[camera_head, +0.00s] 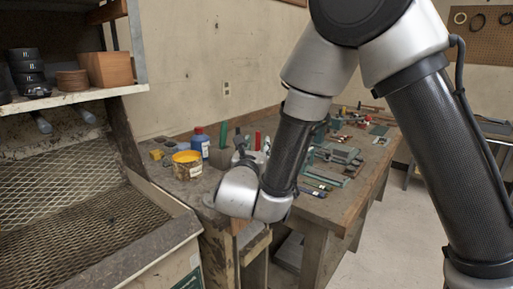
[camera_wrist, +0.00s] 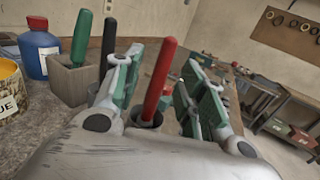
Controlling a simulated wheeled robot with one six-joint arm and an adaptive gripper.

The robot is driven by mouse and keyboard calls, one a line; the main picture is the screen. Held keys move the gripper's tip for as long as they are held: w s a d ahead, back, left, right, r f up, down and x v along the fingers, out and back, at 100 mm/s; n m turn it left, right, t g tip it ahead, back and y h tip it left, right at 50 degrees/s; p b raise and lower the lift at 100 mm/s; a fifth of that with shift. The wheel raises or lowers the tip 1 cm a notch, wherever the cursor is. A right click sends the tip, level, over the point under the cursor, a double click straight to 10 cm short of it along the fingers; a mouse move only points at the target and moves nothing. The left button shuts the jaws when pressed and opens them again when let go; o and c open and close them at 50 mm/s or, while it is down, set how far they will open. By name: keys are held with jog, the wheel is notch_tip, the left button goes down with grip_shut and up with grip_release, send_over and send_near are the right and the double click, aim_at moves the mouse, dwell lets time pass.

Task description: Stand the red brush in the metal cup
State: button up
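The red brush (camera_wrist: 160,80) stands nearly upright, leaning a little right, between the two green-padded fingers of my gripper (camera_wrist: 164,62) in the wrist view. Gaps show on both sides of its handle, so my gripper is open around it. Its lower end enters a small grey round-mouthed holder (camera_wrist: 150,125), which looks like the metal cup; the palm hides most of it. In the head view the red handle (camera_head: 257,141) shows just behind my wrist, which hides the gripper's lower part and the cup.
A grey block holder (camera_wrist: 70,84) with a green-handled tool (camera_wrist: 81,38) and a dark tool (camera_wrist: 108,42) stands left of the gripper. A blue bottle (camera_head: 200,142) and yellow paint tin (camera_head: 187,165) stand nearby. Tools and a vise (camera_head: 335,153) crowd the bench to the right.

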jog(key=shift+s, duration=0.1)
jog(key=s+a, duration=0.2)
jog(key=s, duration=0.9)
jog(key=shift+s+f, duration=0.25)
jog(key=shift+s, duration=0.1)
